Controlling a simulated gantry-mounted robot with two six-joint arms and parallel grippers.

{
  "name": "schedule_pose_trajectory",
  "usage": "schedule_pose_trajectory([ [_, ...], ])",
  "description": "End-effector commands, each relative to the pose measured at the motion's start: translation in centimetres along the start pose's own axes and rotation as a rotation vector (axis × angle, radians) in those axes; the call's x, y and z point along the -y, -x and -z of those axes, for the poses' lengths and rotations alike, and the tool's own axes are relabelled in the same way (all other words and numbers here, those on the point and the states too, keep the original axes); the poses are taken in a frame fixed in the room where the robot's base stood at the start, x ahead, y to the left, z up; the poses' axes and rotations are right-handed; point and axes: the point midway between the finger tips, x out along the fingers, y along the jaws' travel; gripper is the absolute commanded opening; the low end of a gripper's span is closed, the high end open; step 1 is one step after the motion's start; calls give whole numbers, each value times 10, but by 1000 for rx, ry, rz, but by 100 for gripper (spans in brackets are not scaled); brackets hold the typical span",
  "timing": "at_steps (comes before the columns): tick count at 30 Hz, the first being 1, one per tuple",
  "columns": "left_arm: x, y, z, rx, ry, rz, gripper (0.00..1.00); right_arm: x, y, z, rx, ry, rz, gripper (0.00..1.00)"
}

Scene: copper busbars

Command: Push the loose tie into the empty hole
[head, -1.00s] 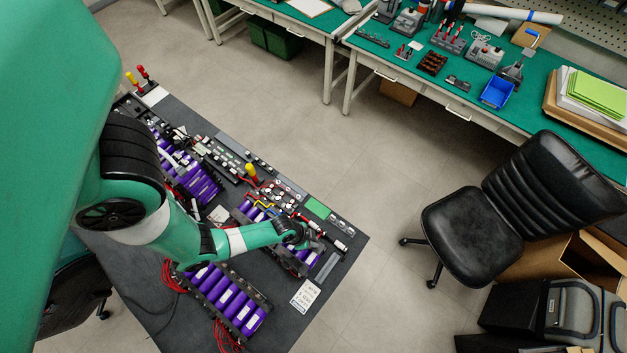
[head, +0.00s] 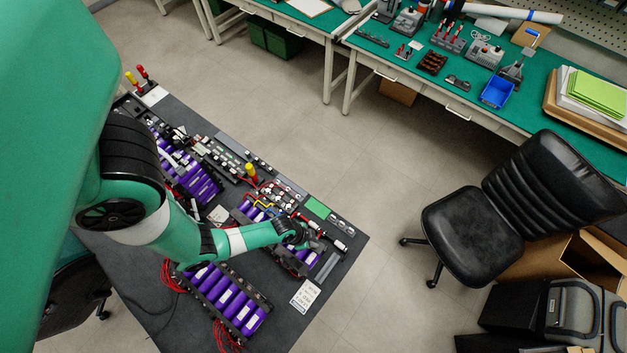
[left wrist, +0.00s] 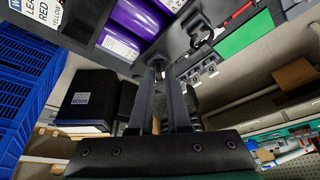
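My left gripper (head: 312,243) reaches down over the right end of the dark bench, at the battery module there. In the left wrist view its two fingers (left wrist: 163,68) point away, with their tips close together beside the module's dark end. Whether they are fully shut or hold something is unclear. Purple cells (left wrist: 130,25) of the module lie left of the tips. Small dark and metal fittings (left wrist: 200,30) lie just beyond the tips to the right. I cannot make out the loose tie or the empty hole; both are too small or hidden. My right gripper is not in view.
A second purple battery module (head: 229,300) lies in front, with red wires at its ends. A white label card (head: 306,295) and a green patch (head: 317,208) lie near the bench's right end. A black chair (head: 500,200) stands apart on the right.

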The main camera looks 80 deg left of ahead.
Motion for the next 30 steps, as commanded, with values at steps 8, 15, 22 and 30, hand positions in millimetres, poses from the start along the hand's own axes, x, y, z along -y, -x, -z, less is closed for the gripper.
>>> schedule_pose_trajectory([
  [8,0,0,0,1,0,0,49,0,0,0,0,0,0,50],
  [15,0,4,0,0,0,0,49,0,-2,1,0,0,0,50],
  [22,0,46,1,-1,3,1,49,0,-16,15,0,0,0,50],
  [30,0,103,0,0,3,0,49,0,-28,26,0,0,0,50],
])
